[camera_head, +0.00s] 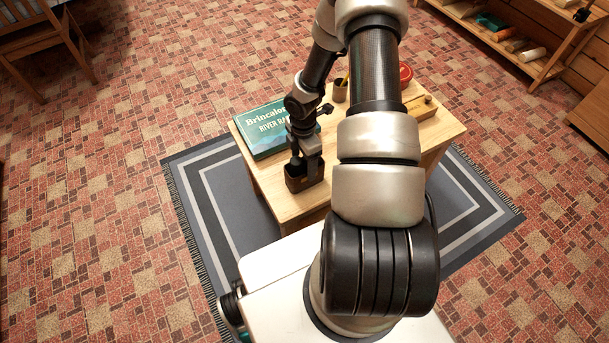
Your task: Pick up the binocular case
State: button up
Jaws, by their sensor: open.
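The binocular case (302,182) looks like a small dark brown box. It stands near the front edge of the low wooden table (264,178). My gripper (304,166) points down right at the top of the case, with its jaws open. The fingertips and the case's top overlap in this view, so I cannot tell whether they touch or how far the fingers reach around it. My arm hides part of the table to the right of the case.
A teal book (262,132) lies left of my gripper. A small dark cup (340,93), a red round thing (405,74) and a wooden box (421,108) stand farther back, near my arm. A grey striped rug (220,190) lies under the table. Open floor surrounds it.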

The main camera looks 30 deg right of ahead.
notch_tip(320, 180, down, 3)
jog(key=shift+d+f, duration=0.1)
jog(key=shift+d, duration=0.05)
jog(key=c, duration=1.2)
jog(key=shift+r, duration=0.2)
